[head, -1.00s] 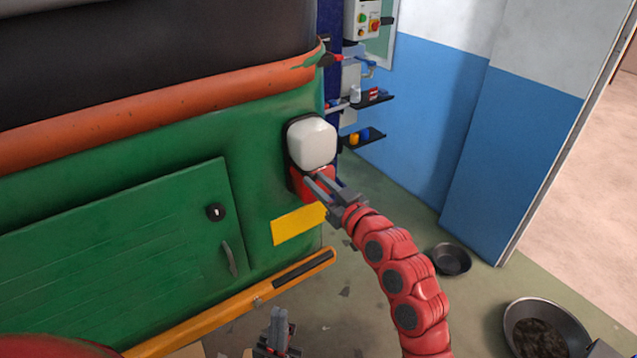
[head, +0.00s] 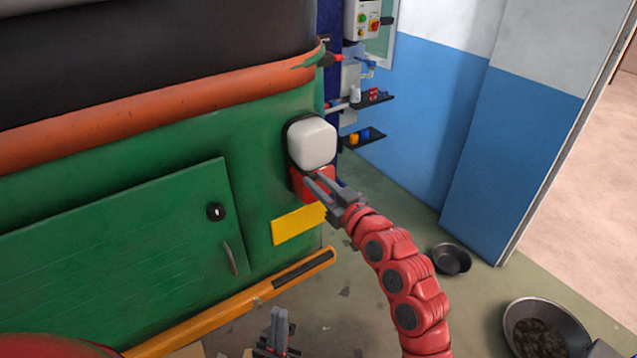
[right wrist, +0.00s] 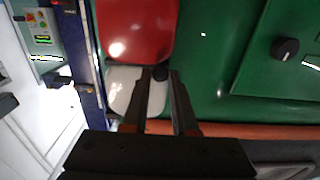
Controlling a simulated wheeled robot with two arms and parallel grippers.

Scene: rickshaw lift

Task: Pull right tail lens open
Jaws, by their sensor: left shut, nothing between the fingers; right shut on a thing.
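The right tail lamp is on the rear corner of the green rickshaw body. It has a white lens (head: 312,143) above and a red lens (head: 326,180) below, in a dark housing. My right gripper (head: 312,182) reaches it from the lower right, with its fingertips at the red lens. In the right wrist view the red lens (right wrist: 135,32) and the white lens (right wrist: 122,90) appear inverted. There the fingertips (right wrist: 160,75) close around a small dark piece by the seam at the lens edge. My left gripper (head: 278,318) is shut and empty, low in the head view.
A yellow plate (head: 298,225) and an orange bumper (head: 210,312) lie below the lamp. A green hatch (head: 120,255) with a handle is to the left. Shelves (head: 360,140) stand behind the corner. Two pans (head: 452,260) are on the floor at the right.

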